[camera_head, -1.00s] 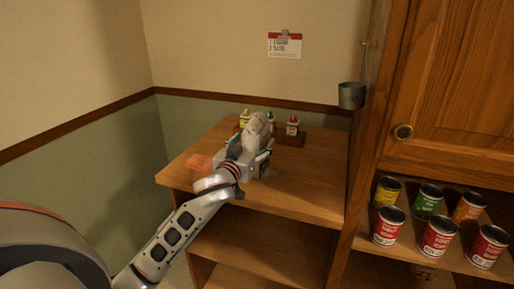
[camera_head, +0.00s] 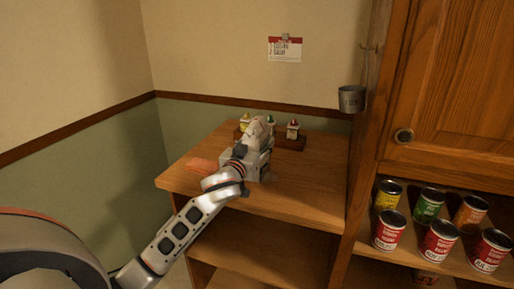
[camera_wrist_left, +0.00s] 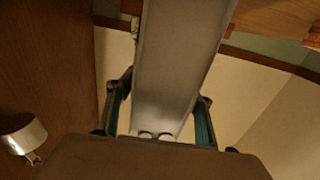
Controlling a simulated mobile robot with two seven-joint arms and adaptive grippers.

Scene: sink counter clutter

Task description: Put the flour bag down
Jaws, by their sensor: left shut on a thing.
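My left gripper (camera_head: 257,146) is over the wooden counter top (camera_head: 303,188) in the head view, with its arm reaching in from the lower left. In the left wrist view its two fingers stand on either side of a long pale grey-white thing (camera_wrist_left: 182,55), which I take to be the flour bag, and are shut on it. In the head view the bag is mostly hidden by my gripper and arm. I cannot tell whether its base touches the counter. My right gripper is not in view.
A small rack with shaker bottles (camera_head: 292,130) stands close behind my gripper. An orange item (camera_head: 203,166) lies at the counter's left. A metal cup (camera_head: 351,99) hangs by the cabinet (camera_head: 450,80). Several cans (camera_head: 438,240) stand on the right shelf. The counter's right front is clear.

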